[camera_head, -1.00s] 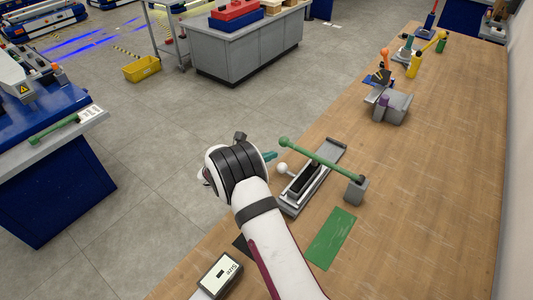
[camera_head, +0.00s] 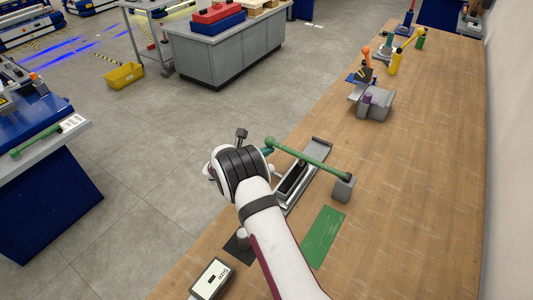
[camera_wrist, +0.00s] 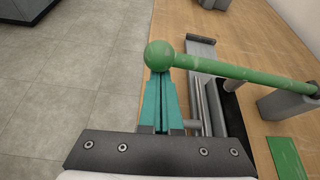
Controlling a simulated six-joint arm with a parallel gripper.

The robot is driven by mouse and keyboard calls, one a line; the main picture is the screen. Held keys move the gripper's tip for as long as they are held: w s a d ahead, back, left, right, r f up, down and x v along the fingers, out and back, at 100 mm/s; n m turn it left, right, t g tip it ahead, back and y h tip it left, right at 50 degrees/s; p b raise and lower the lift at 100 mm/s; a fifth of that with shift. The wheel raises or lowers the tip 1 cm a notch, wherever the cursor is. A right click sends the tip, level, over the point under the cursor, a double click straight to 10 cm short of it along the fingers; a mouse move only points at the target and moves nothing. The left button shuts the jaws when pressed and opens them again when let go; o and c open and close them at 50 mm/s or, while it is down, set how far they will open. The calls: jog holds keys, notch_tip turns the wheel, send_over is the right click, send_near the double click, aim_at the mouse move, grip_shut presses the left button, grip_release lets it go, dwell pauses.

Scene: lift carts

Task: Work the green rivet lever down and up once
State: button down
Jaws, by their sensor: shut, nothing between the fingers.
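The green rivet lever (camera_head: 310,158) is a long rod with a round ball knob at its free end and a grey pivot block (camera_head: 343,188) at the other. It slants above a grey and black fixture on the wooden bench. In the wrist view the lever (camera_wrist: 240,72) runs from the ball at the centre toward the right. My gripper (camera_wrist: 162,76) has teal fingers pressed together with nothing between them. Its tips reach the ball and are partly hidden behind it; I cannot tell whether they touch. In the head view my own wrist hides most of the gripper (camera_head: 267,151).
A green mat (camera_head: 322,237) lies in front of the pivot block. A small display box (camera_head: 212,279) is at the bench's near edge. A grey clamp-like device (camera_head: 373,103) and other coloured levers stand farther along the bench. The bench's right side is clear.

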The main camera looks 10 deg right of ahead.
notch_tip(320, 180, up, 14)
jog(key=s+d+m+t+y, duration=0.2)
jog(key=s+d+m, duration=0.1)
jog(key=s+d+r, duration=0.8)
jog(key=r, duration=0.2)
jog(key=shift+s+d+r, duration=0.25)
jog(key=shift+d+r, duration=0.05)
jog(key=shift+r, duration=0.1)
